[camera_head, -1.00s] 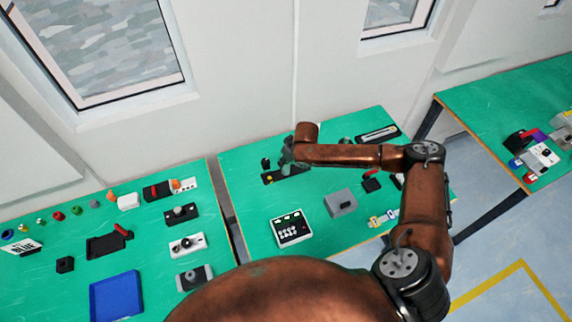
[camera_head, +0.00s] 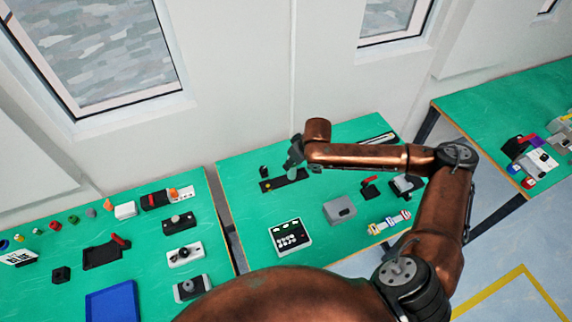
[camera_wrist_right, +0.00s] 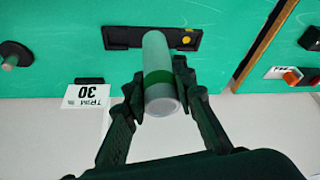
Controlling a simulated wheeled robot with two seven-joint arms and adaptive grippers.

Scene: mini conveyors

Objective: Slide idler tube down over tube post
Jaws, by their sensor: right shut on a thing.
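In the right wrist view, a pale grey tube (camera_wrist_right: 158,55) with a green band sits between the fingers of my right gripper (camera_wrist_right: 160,82), which is shut on it. The tube's near end faces the camera. Its far end overlaps a black base plate (camera_wrist_right: 120,37) with a yellow dot. The tube hides the plate's middle, so I cannot see the post or tell whether the tube is around it. In the head view, my right gripper (camera_head: 293,157) is above the black plate (camera_head: 285,180) at the back of the middle table. My left gripper is not in view.
A small black cylinder (camera_head: 264,171) stands left of the plate. A white-and-black button panel (camera_head: 290,236) and a grey box (camera_head: 339,209) lie nearer the front. A "TRIM 30" card (camera_wrist_right: 86,96) shows in the wrist view. A gap separates the middle and left tables.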

